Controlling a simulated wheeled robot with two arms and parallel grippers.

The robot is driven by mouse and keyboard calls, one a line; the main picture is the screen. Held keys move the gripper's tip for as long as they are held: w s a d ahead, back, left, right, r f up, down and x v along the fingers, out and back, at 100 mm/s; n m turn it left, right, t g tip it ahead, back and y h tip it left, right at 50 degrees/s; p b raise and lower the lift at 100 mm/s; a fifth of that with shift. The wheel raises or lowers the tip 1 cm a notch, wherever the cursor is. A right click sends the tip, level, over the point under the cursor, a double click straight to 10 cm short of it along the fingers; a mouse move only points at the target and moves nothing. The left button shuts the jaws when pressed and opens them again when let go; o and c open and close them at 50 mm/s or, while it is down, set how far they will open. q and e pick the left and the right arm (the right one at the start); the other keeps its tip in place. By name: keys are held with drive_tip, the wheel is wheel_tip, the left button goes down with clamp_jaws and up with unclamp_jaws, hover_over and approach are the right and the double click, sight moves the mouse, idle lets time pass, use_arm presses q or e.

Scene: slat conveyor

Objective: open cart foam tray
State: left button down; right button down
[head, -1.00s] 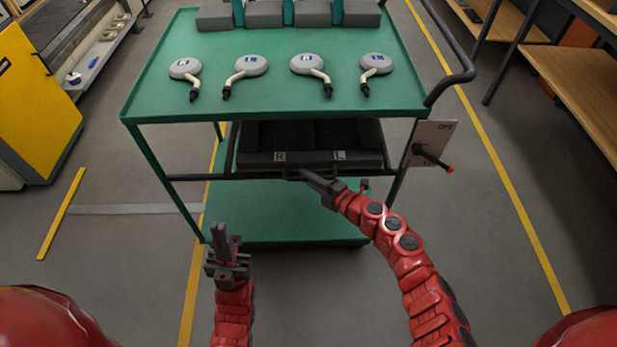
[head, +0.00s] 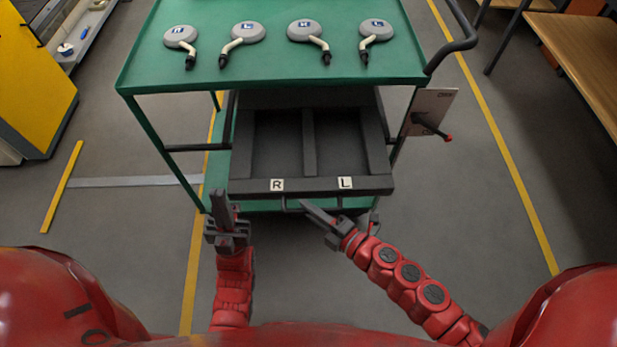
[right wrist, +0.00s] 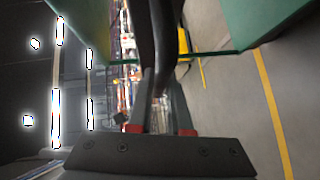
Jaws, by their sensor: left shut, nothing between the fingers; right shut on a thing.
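The dark grey foam tray (head: 309,188) is pulled out from under the green top of the cart (head: 270,78). Its two compartments show empty, and its front edge bears the labels R and L. My right gripper (head: 308,207) is shut on the tray's handle (head: 290,203) at the middle of the front edge. In the right wrist view the fingers (right wrist: 158,100) meet a dark bar, with the handle's exact shape hard to tell. My left gripper (head: 222,205) is shut and empty, pointing up just left of the tray's front left corner.
Several grey mirror-like parts (head: 304,30) with pale stems lie on the cart top. A panel with a red-tipped lever (head: 430,118) hangs at the cart's right side. A yellow cabinet (head: 35,80) stands at left, and wooden shelves (head: 580,45) at right. Floor around the cart is clear.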

drive_tip(key=s, duration=0.9)
drive_tip(key=shift+s+d, duration=0.35)
drive_tip(key=shift+s, duration=0.05)
drive_tip(key=c, duration=0.8)
unclamp_jaws()
drive_tip(key=shift+c, duration=0.2)
drive_tip(key=p+v, duration=1.2)
drive_tip(key=v, duration=0.5)
drive_tip(key=shift+s+d+p, duration=0.15)
drive_tip(key=shift+s+p, duration=0.05)
drive_tip(key=shift+p, duration=0.1)
